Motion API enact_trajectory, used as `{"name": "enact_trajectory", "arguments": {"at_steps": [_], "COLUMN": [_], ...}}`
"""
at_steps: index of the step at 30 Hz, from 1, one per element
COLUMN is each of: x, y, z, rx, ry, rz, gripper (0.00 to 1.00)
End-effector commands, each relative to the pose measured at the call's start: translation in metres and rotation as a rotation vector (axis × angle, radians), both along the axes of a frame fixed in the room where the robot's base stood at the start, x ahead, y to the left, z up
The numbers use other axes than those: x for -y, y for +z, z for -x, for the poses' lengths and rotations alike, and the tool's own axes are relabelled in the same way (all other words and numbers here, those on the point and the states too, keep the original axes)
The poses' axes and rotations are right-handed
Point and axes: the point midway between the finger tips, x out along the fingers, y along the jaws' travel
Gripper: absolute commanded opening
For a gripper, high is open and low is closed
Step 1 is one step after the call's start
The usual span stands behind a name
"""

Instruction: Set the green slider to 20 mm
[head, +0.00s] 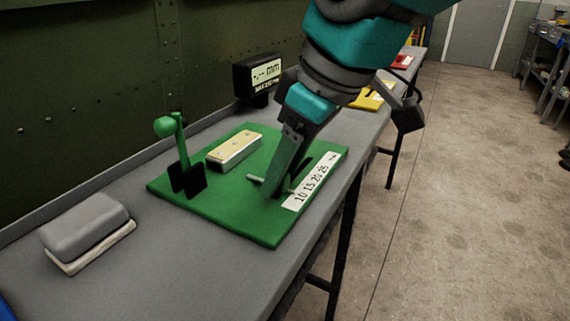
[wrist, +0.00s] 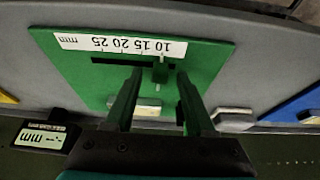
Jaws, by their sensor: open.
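The green board (head: 210,205) lies on the bench and carries a white scale strip (head: 312,182) marked 10, 15, 20, 25 mm. It also shows in the wrist view (wrist: 205,62), with the scale upside down. My gripper (wrist: 160,78) is open, one finger on each side of the slider with visible gaps. In the head view my gripper (head: 273,190) is low over the slot and hides most of the slider. The display (head: 266,73) shows dashes and mm.
A green lever with a ball top (head: 165,127) and a pale-topped block (head: 234,148) stand on the board. A grey block (head: 86,220) lies at the bench's left. A dark riveted wall (head: 90,80) is behind. Yellow and red boards lie farther along.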

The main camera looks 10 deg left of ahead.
Motion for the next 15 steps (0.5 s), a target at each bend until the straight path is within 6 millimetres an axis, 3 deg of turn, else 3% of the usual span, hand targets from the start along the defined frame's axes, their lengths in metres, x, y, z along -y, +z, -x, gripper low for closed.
{"name": "enact_trajectory", "arguments": {"at_steps": [2,15], "x": [0.0000,0.0000], "y": [0.0000,0.0000], "z": [0.0000,0.0000], "rx": [0.000,0.000], "ry": [0.000,0.000], "rz": [0.000,0.000], "gripper": [0.51,0.01]}}
